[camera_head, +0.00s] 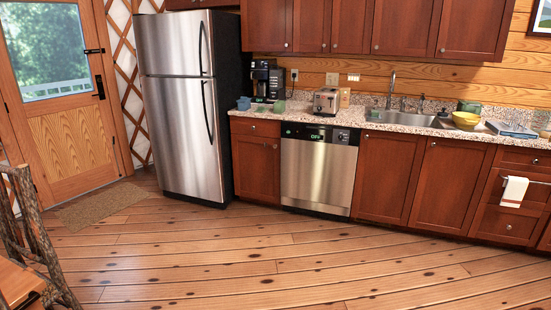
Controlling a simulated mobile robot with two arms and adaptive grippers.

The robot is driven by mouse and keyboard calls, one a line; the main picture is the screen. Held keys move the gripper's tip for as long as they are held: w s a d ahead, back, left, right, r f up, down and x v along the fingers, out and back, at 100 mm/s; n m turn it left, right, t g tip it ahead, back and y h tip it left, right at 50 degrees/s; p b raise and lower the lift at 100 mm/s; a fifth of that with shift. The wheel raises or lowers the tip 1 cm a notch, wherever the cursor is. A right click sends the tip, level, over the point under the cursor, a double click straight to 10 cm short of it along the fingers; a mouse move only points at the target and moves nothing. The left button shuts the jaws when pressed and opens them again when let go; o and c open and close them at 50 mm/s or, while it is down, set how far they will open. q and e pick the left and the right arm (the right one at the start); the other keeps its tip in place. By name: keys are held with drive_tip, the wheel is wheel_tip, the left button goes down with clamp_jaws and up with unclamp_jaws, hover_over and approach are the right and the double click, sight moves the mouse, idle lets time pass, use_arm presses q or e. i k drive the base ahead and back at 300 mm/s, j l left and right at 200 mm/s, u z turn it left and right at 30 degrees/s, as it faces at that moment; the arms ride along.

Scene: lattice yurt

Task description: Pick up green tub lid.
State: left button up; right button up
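No gripper or arm of mine shows in the head view. I cannot tell for sure which thing is the green tub lid. Several small green things are on the speckled counter (303,114) across the room. A pale green piece (279,106) is near the coffee maker, left of the toaster. Another small green thing (376,114) is at the left of the sink. A dark green tub-like thing (469,106) stands behind a yellow bowl (466,120), right of the sink. All are too small to make out whether any is a lid.
The wooden floor (270,260) before the counter is clear. A steel fridge (180,110) stands left of the counter, beside a door (65,140) with a mat (100,206). A rustic log chair (35,235) is at the left edge. A toaster (326,101) and blue cups (243,103) are on the counter.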

sight(261, 109)
drive_tip(key=i, duration=3.95)
drive_tip(key=i+z, duration=0.15)
drive_tip(key=i, duration=0.3)
drive_tip(key=i+j+z, duration=0.15)
drive_tip(key=i, duration=0.35)
drive_tip(key=i+j+z, duration=0.2)
drive_tip(key=i, duration=0.25)
